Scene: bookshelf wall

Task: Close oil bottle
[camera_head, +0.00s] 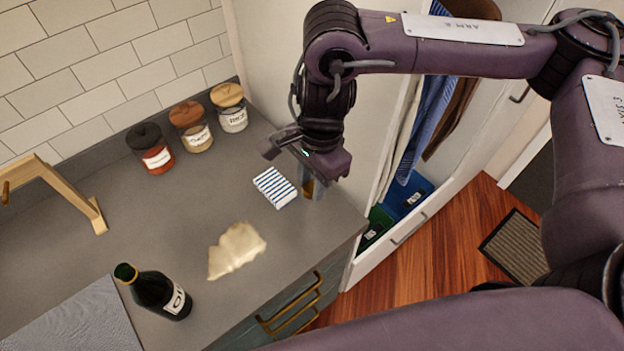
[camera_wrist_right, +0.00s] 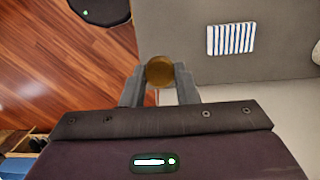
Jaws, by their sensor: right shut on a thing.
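The dark oil bottle (camera_head: 163,295) with a white label stands at the front left of the counter in the head view. Its green neck shows no stopper on top. My right gripper (camera_head: 313,188) is far to the right of the bottle, over the counter's right end. It is shut on a small brown stopper-like piece, which shows as a round brown end (camera_wrist_right: 160,71) between the fingers in the right wrist view. My left gripper is in neither view.
Three lidded jars, one with a dark lid (camera_head: 150,150), stand along the back wall. A wooden stand (camera_head: 75,190) is at left. A grey mat (camera_head: 80,322) lies beside the bottle.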

